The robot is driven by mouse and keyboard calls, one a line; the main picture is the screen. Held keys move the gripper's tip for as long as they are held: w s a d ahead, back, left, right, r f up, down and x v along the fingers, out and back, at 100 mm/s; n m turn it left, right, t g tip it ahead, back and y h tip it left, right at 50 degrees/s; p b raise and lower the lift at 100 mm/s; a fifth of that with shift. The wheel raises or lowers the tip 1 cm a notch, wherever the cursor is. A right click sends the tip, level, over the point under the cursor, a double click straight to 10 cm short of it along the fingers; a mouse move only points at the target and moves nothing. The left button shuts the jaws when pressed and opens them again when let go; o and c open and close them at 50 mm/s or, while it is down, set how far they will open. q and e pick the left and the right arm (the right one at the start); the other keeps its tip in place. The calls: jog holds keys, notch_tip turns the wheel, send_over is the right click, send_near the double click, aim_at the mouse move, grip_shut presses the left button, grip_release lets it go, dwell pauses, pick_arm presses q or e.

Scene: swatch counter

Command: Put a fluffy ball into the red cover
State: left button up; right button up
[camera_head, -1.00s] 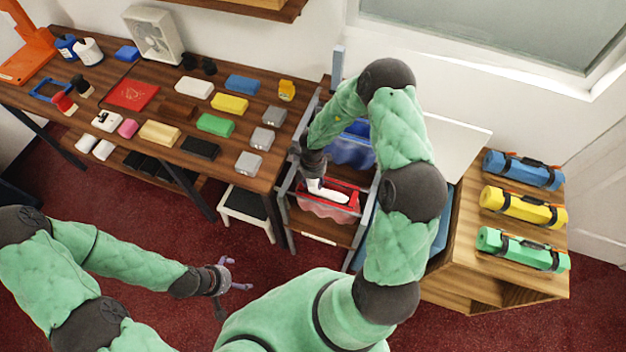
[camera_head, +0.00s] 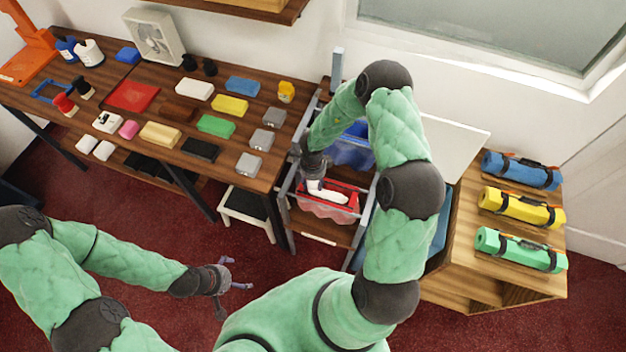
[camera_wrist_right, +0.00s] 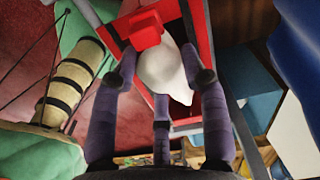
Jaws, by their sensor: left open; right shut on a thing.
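My right gripper (camera_wrist_right: 160,110) is shut on a white rounded thing (camera_wrist_right: 163,72), with a red block-like piece (camera_wrist_right: 146,30) beside it in the wrist view. In the head view this white thing looks long and lies over the red-rimmed bin (camera_head: 328,211) in the rack; I cannot tell if it touches the bin. My right gripper (camera_head: 314,172) is just above that bin. A flat red item (camera_head: 132,95) lies on the long table; I cannot tell if it is the red cover. I cannot make out a fluffy ball for certain. My left gripper (camera_head: 228,277) is open and empty above the floor.
A blue bin (camera_head: 350,152) stands behind the red-rimmed one. The long wooden table (camera_head: 60,115) holds many coloured blocks and a fan (camera_head: 154,37). Rolled mats (camera_head: 522,206) lie on a wooden cabinet at the right. A stool (camera_head: 246,210) stands under the table edge.

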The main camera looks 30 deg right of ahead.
jog(key=o, duration=0.8)
jog(key=shift+c, duration=0.2)
jog(key=o, duration=0.6)
jog(key=shift+r, duration=0.15)
notch_tip(320, 180, up, 6)
jog(key=p, duration=0.7)
jog(key=shift+f, duration=0.2)
dwell(0.3)
